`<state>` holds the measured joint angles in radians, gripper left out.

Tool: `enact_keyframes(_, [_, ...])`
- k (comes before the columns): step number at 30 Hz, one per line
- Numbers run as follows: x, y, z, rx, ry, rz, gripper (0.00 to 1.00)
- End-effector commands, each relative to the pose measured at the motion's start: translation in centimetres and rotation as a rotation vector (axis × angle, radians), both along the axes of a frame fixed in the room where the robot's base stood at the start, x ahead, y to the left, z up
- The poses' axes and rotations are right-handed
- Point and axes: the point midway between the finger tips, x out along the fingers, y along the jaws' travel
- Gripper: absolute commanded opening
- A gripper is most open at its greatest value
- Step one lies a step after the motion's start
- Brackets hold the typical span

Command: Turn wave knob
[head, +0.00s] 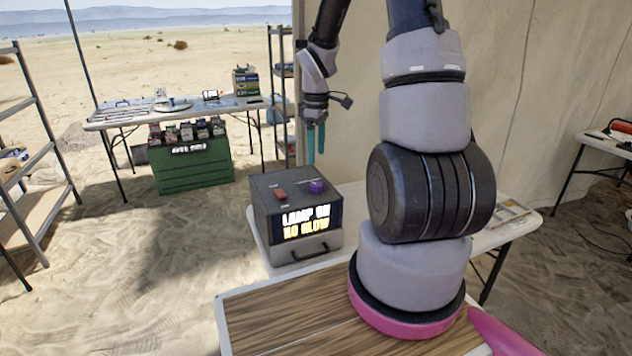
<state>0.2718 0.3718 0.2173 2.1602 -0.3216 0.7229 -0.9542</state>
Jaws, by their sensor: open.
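A dark box (262,222) stands on the white table, with a lit front sign reading "LAMP ON NO GLOW". On its top are a red switch (281,194) at the left and a purple knob (317,187) at the right. Small labels beside them are too small to read for certain. My gripper (315,160) has teal fingers pointing down and hangs above the back of the box, near the purple knob in the picture. It appears empty and apart from the knob. The fingers partly overlap in this view.
The white table (490,236) extends right behind my arm. A wood-topped surface (275,318) lies in front. Farther back stand a table with tools (135,116), a green crate (192,170) and a shelf (35,150) at left. Sandy floor is open at the left.

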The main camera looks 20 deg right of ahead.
Motion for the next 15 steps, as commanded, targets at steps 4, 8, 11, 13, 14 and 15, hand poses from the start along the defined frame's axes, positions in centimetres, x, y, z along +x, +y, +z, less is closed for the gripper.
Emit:
enact_keyframes(4, [-0.1,0.0,-2.5,0.001,0.006,-0.001,0.77])
enact_keyframes(8, [-0.2,0.1,-5.1,0.001,0.005,-0.001,0.77])
enact_keyframes(11, [-0.2,0.1,-6.9,0.001,0.005,-0.002,0.77])
enact_keyframes(13, [-0.1,0.0,-7.9,0.001,0.004,-0.003,0.77])
enact_keyframes(14, [-0.1,0.0,-8.3,0.001,0.004,-0.003,0.77])
enact_keyframes(15, [-0.1,0.1,-8.7,0.000,0.003,-0.002,0.77])
